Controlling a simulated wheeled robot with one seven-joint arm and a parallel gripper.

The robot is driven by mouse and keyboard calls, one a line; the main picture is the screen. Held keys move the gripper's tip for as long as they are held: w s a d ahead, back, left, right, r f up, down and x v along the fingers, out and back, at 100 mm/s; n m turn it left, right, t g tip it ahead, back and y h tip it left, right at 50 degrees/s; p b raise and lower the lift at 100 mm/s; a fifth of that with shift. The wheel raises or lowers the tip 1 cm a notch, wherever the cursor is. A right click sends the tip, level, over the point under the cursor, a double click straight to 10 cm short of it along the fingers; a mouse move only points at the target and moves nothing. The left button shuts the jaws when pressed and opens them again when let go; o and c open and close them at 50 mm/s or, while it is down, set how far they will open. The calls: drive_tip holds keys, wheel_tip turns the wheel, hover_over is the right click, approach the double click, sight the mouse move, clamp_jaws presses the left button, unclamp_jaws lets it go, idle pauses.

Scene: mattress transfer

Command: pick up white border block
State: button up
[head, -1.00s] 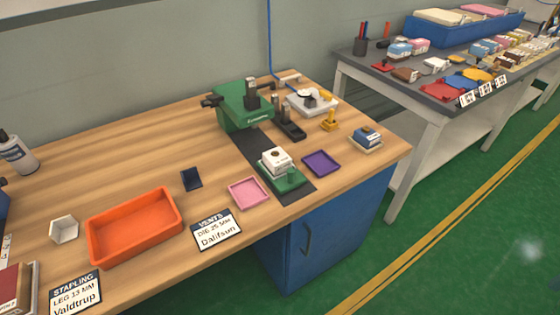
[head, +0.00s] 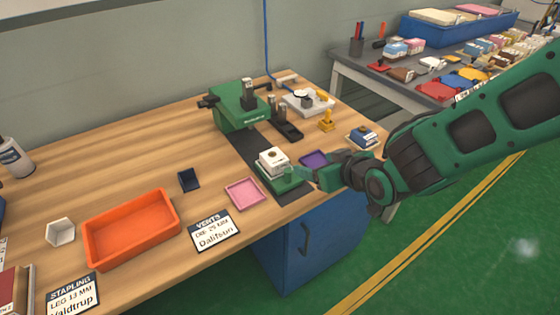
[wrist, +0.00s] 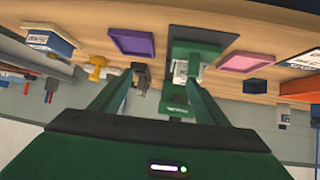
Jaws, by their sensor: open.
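A white block (head: 272,161) with a brown round mark on top sits on a green holder (head: 280,183) on the dark strip of the bench; I take it for the white border block. My gripper (head: 302,176) comes in from the right, just beside the holder. It is open and empty, and I cannot tell whether it touches the holder. In the wrist view my two green fingers (wrist: 160,82) are spread apart. A pale part of the block (wrist: 181,69) shows ahead between and near the right finger, partly hidden by the green holder.
A purple tray (head: 313,159) lies close to my gripper and a pink tray (head: 244,194) left of the holder. A green machine (head: 238,112) stands behind. A blue-topped block (head: 363,136) is at the right corner.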

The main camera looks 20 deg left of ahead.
drive_tip(key=n+y, duration=0.1)
drive_tip(key=y, duration=0.1)
approach(276, 158)
drive_tip(key=shift+s+a+f, duration=0.15)
drive_tip(key=shift+a+f, duration=0.15)
drive_tip(key=shift+f, duration=0.05)
drive_tip(key=shift+a+f, duration=0.15)
drive_tip(key=shift+a, duration=0.2)
drive_tip(key=x, duration=0.4)
drive_tip(key=shift+w+f, duration=0.1)
drive_tip(key=shift+w, duration=0.15)
drive_tip(key=shift+w+r+x, duration=0.1)
drive_tip(key=shift+w+x, duration=0.1)
drive_tip(key=shift+x, duration=1.2)
drive_tip(key=shift+w+r+x, duration=0.1)
drive_tip(key=shift+w+x, duration=0.1)
drive_tip(key=shift+x, duration=1.25)
drive_tip(key=shift+d, duration=0.2)
drive_tip(key=c, duration=1.2)
